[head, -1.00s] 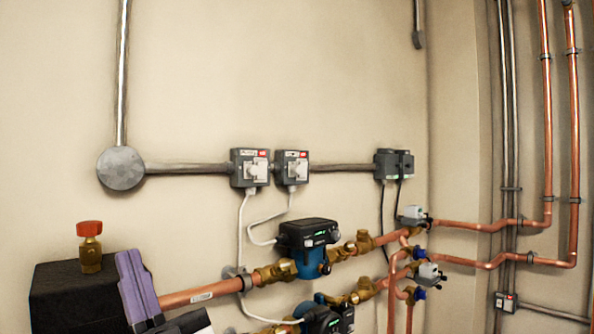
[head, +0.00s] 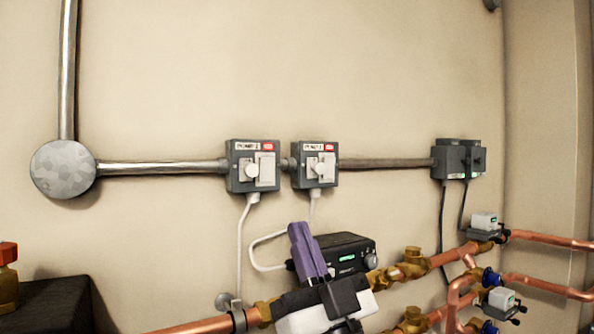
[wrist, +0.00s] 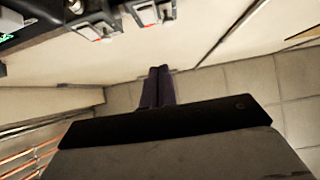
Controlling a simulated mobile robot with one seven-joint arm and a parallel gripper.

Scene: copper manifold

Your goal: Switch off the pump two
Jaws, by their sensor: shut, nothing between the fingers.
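Two grey switch boxes are fixed to the wall side by side. The right box (head: 315,165) has a small label that seems to read pump 2, a red mark and a pale rotary knob (head: 320,169). The left box (head: 253,166) looks alike, and its label seems to read pump 1. My gripper (head: 299,226) has purple fingers pressed together, empty, just below the right box and apart from it in the picture. In the wrist view the shut fingers (wrist: 160,70) point toward bare wall and floor. Both boxes show at that view's top edge, partly cut off.
A black-topped pump (head: 345,252) with a green display sits behind and right of my gripper. White cables hang below the boxes. Copper pipes (head: 550,287) and brass valves (head: 413,262) run low at the right. A grey double socket (head: 458,160) is farther right. The wall above is clear.

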